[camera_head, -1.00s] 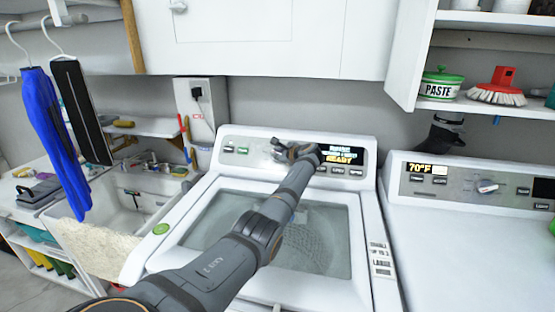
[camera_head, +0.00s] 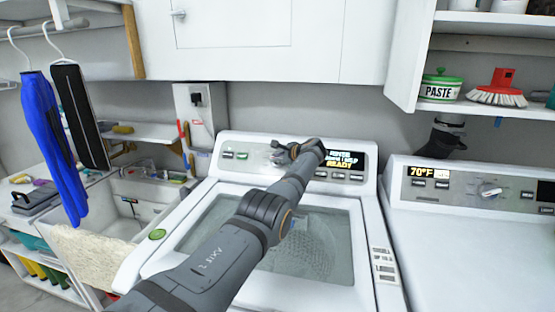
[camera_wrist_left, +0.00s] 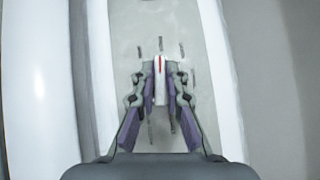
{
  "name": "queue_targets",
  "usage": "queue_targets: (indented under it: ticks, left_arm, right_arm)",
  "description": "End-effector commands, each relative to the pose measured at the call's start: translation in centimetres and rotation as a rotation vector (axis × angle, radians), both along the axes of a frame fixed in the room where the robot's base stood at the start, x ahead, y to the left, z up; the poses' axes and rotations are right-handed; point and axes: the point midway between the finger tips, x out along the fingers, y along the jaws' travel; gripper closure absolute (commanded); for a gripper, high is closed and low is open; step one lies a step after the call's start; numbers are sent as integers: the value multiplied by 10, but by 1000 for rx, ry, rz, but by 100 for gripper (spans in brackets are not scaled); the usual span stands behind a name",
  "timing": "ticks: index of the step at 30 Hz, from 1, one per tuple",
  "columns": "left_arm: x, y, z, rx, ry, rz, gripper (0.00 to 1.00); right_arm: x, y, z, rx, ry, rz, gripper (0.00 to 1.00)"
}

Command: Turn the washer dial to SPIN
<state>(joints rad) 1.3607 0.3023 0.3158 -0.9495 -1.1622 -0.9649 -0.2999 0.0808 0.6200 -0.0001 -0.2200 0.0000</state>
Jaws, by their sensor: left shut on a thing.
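The washer (camera_head: 143,262) stands in the middle with a grey control panel (camera_head: 250,155) along its back. Its dial is mostly hidden behind my left gripper (camera_head: 280,155) in the head view. In the left wrist view the dial (camera_wrist_left: 161,88) is a pale narrow grip with a red line pointing to the top of the picture. My left gripper's fingers (camera_wrist_left: 160,76) are on both sides of the dial, shut on it. Small dark marks ring the dial, too blurred to read. My right gripper is not in view.
The washer display (camera_head: 340,160) reads READY on its last line. A second machine (camera_head: 470,245) with its own dial (camera_head: 489,190) stands to the right. White cabinets (camera_head: 260,40) hang above. A sink (camera_head: 135,208) and hanging blue clothing (camera_head: 52,145) are on the left.

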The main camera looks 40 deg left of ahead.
Motion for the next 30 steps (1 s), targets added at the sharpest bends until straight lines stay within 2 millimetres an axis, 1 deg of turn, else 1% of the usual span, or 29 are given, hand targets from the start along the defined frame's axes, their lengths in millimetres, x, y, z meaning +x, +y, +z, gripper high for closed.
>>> queue_targets:
  ticks: [3, 4, 9, 17, 22, 26, 29, 30]
  left_arm:
    - [0, 0, -1, -1, 1, -1, 100]
    - [0, 0, -1, -1, 1, -1, 87]
    - [0, 0, -1, 0, 1, -1, 65]
    - [0, 0, 0, 0, 1, 0, 65]
    - [0, -5, 3, 5, -1, 0, 65]
    - [-3, -16, 8, 6, -2, 1, 65]
    - [-7, -29, 12, 1, -2, -5, 65]
    - [-8, -39, 18, 2, -3, -5, 65]
  right_arm:
    - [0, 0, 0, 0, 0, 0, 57]
    - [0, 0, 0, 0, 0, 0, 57]
    - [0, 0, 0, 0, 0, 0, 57]
    - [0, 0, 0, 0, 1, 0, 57]
    - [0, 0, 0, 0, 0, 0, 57]
    - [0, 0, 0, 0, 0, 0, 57]
    - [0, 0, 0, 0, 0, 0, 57]
    - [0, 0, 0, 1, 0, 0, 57]
